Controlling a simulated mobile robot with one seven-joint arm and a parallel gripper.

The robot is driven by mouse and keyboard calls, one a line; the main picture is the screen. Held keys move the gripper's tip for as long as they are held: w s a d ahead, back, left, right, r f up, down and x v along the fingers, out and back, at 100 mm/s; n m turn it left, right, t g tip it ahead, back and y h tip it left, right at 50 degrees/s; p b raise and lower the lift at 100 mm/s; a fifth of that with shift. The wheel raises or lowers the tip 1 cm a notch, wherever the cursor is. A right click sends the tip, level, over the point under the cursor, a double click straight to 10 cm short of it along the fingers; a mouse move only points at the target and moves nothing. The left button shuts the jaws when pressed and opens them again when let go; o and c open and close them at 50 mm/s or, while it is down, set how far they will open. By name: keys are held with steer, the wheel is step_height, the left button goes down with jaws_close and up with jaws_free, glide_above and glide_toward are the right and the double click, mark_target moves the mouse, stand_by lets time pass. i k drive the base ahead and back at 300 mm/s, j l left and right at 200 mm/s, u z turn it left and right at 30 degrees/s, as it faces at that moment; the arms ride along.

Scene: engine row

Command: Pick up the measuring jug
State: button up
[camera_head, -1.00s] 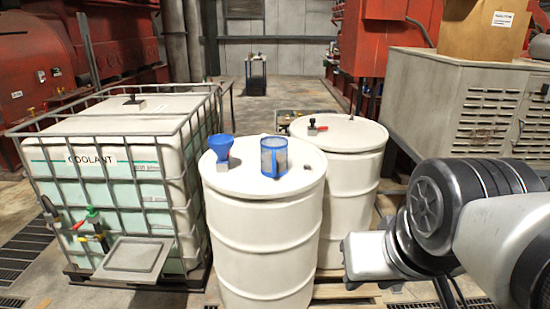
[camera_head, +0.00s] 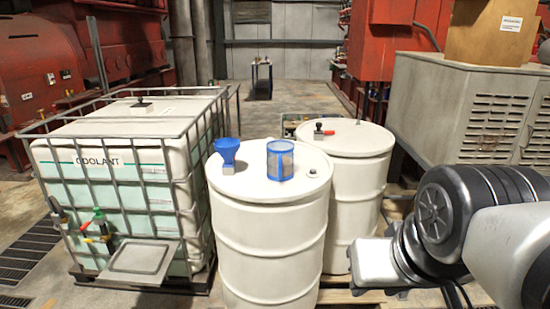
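The measuring jug (camera_head: 280,160) is a see-through cup with a blue rim, blue base and blue upright strips. It stands upright on the lid of the front white drum (camera_head: 268,235), right of a blue funnel (camera_head: 227,150). My arm reaches in from the right edge. The pale end of my gripper (camera_head: 374,263) is low, to the right of the front drum and apart from the jug. Its fingers cannot be made out, so its opening is unclear.
A second white drum (camera_head: 352,190) stands behind right, with a red-handled fitting (camera_head: 322,130) on top. A caged coolant tank (camera_head: 110,185) stands left of the front drum. A grey slatted cabinet (camera_head: 440,110) is at right. Open floor (camera_head: 300,97) lies behind the drums.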

mark_target(280, 160)
steer(key=i+j, duration=0.25)
steer(key=i, duration=0.2)
steer(key=i+j, duration=0.25)
steer(key=i, duration=0.2)
steer(key=i+j, duration=0.25)
steer(key=i, duration=0.2)
